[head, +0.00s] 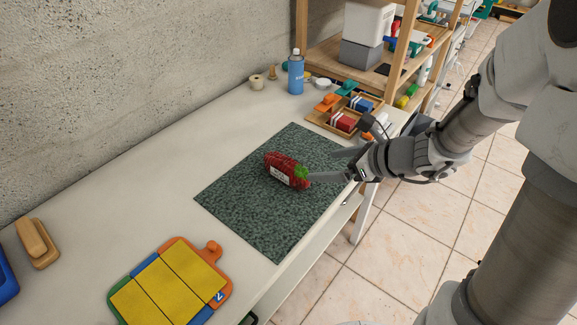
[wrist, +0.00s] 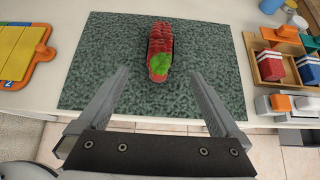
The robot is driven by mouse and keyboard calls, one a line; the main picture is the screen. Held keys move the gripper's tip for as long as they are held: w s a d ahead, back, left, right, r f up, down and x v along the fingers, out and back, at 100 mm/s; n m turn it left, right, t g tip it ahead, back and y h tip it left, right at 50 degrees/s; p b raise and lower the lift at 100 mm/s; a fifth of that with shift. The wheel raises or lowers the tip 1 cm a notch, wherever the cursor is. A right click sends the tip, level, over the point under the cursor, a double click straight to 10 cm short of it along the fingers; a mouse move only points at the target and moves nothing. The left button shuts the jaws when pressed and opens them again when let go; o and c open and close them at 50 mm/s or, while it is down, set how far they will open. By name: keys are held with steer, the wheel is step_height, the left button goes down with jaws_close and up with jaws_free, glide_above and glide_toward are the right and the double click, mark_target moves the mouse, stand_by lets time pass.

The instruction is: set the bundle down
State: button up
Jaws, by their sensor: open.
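The bundle (head: 280,168) is a dark red, ridged piece with a white label on its side and a green end. It lies on a dark green speckled mat (head: 240,205) on the white table. In the wrist view the bundle (wrist: 160,45) lies lengthwise, its green end toward me. My gripper (head: 326,166) reaches in from the right and is open. In the wrist view its two fingers (wrist: 162,85) are spread wide, with the bundle's green end ahead of and between them. The fingers look apart from the bundle; nothing is held.
A wooden tray (head: 322,120) with red and blue blocks stands right of the mat, near a blue spray can (head: 295,72). An orange-edged board with yellow panels (head: 170,285) lies to the left. The mat around the bundle is bare.

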mark_target(286, 167)
steer(key=b+x, duration=0.2)
steer(key=x, duration=0.7)
steer(key=shift+s+d, duration=0.1)
steer(key=shift+b+x, duration=0.55)
steer(key=shift+x, duration=2.5)
steer(key=shift+r, duration=0.2)
jaws_close()
